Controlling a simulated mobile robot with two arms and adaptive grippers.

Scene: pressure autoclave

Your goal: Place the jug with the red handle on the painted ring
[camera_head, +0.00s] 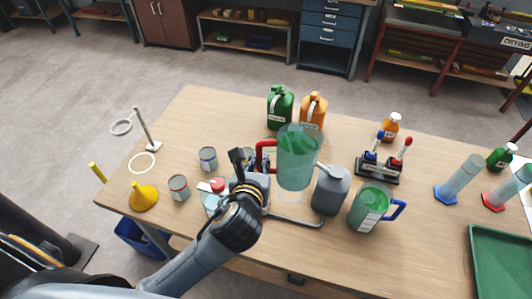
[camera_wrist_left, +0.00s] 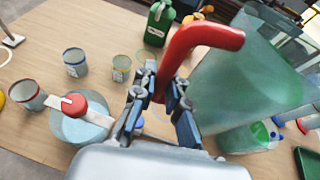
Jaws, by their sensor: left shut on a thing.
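The jug with the red handle (camera_head: 297,160) is clear with green liquid and looks upright. In the left wrist view its red handle (camera_wrist_left: 195,40) stands between my fingers, with the jug body (camera_wrist_left: 235,80) to the right. My left gripper (camera_head: 245,165) is shut on the handle from the left; it also shows in the left wrist view (camera_wrist_left: 162,100). The jug appears held above the table, though the gap is hard to judge. A white painted ring (camera_head: 142,162) lies at the table's left end, bare. A pale ring-like mark (camera_head: 292,195) shows below the jug.
A ring stand (camera_head: 150,135) and yellow funnel (camera_head: 144,197) flank the white ring. Cans (camera_head: 208,158) stand between it and my gripper. A grey container (camera_head: 330,190) and blue-handled jug (camera_head: 370,207) stand right of the held jug; green (camera_head: 280,108) and orange (camera_head: 313,110) bottles stand behind.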

